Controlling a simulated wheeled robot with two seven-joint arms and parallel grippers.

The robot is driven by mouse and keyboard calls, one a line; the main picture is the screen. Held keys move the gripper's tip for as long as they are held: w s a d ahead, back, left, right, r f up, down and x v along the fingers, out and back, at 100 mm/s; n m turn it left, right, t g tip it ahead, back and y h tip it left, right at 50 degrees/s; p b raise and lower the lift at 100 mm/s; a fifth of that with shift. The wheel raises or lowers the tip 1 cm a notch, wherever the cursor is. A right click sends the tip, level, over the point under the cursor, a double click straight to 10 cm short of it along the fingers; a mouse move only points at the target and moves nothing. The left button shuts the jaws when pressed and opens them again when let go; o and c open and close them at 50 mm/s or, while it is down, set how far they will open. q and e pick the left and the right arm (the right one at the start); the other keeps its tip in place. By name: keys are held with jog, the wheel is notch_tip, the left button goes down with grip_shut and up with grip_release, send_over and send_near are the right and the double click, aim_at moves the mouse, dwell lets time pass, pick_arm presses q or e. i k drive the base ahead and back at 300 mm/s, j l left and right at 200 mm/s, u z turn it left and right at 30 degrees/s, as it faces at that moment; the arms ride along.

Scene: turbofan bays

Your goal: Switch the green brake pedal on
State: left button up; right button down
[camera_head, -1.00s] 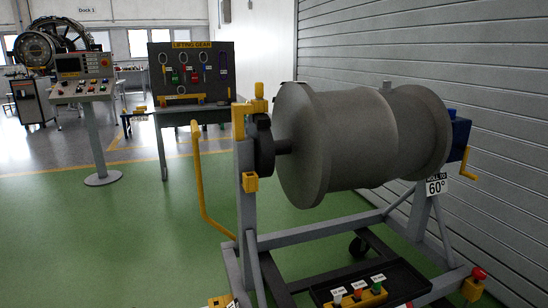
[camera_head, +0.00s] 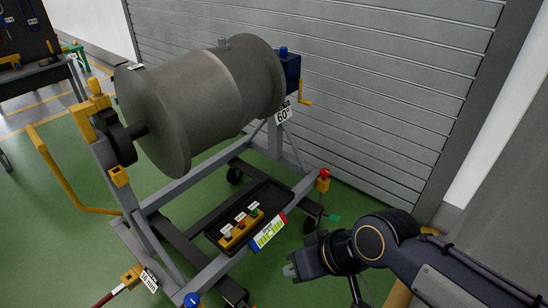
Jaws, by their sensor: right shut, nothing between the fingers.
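A small green pedal (camera_head: 334,217) sticks out low beside the caster at the right front corner of the wheeled engine stand (camera_head: 190,256). It is small in the picture, and I cannot tell its on or off position. My right gripper (camera_head: 289,270) is shut and empty. It comes in from the lower right, below and left of the green pedal in the picture and apart from it. My left gripper is not in view.
A grey drum (camera_head: 205,100) lies in the stand. A red knob (camera_head: 325,173) tops the corner above the pedal. A black tray (camera_head: 262,200) holds a yellow block with coloured pieces. A grey shutter wall (camera_head: 380,80) stands behind. Green floor is open at left.

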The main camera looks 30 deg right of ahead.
aim_at(333, 218)
jog(key=z, duration=1.65)
jog(key=i+l+u, duration=0.1)
jog(key=u, duration=0.7)
jog(key=i+l+u, duration=0.3)
jog(key=l, duration=0.35)
jog(key=i+l+u, duration=0.35)
jog(key=l, duration=0.4)
jog(key=i+l+u, duration=0.15)
jog(key=l, duration=0.25)
jog(key=i+l, duration=0.1)
jog(key=l, duration=0.25)
jog(key=i+l, duration=0.1)
jog(key=l, duration=0.2)
jog(key=i+l, duration=0.1)
jog(key=l, duration=0.25)
jog(key=i+l, duration=0.15)
jog(key=l, duration=0.15)
